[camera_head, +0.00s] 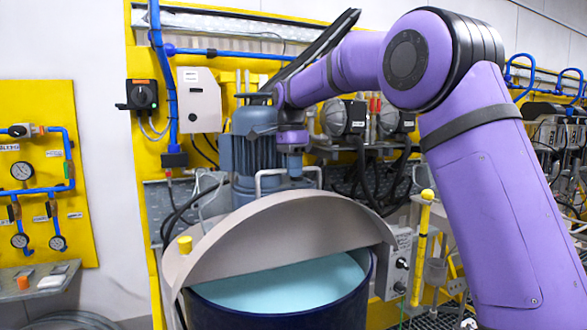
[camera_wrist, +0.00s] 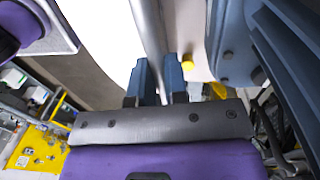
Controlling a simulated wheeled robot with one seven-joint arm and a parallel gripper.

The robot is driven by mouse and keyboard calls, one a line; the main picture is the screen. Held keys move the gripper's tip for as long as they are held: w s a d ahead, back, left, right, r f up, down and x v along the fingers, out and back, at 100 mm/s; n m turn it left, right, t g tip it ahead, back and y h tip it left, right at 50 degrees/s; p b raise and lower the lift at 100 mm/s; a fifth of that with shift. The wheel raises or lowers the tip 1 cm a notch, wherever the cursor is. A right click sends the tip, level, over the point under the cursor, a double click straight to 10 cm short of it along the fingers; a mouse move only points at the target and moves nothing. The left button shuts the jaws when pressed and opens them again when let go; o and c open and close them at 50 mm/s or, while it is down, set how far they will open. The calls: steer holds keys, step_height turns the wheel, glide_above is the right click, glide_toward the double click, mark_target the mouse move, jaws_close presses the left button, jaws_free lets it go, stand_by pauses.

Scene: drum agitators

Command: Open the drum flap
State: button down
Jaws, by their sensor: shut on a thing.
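The drum (camera_head: 275,312) has a dark blue wall and stands at bottom centre in the head view. Its flap (camera_head: 225,250), a grey-beige half-round plate, is tilted up, and light blue contents (camera_head: 290,285) show through the opening below it. A silver bar handle (camera_head: 262,185) stands at the flap's upper edge. My gripper (camera_head: 291,168) is at this handle, its fingers mostly hidden in the head view. In the wrist view its two blue fingers (camera_wrist: 160,78) are shut on the silver handle bar (camera_wrist: 148,30), which runs between them.
A blue-grey motor (camera_head: 255,150) stands close behind the flap and close to the right of my fingers in the wrist view (camera_wrist: 270,60). A control box (camera_head: 395,265) and a yellow post (camera_head: 422,250) are right of the drum. Gauges on a yellow panel (camera_head: 40,170) are far left.

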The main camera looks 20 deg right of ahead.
steer(key=shift+f, duration=0.3)
steer(key=c, duration=1.1)
jaws_free()
steer(key=shift+r, duration=0.1)
steer(key=shift+c, duration=0.2)
steer(key=shift+r, duration=0.15)
step_height(320, 180, up, 11)
steer(key=w, duration=0.1)
steer(key=shift+f, duration=0.2)
steer(key=shift+s, duration=0.1)
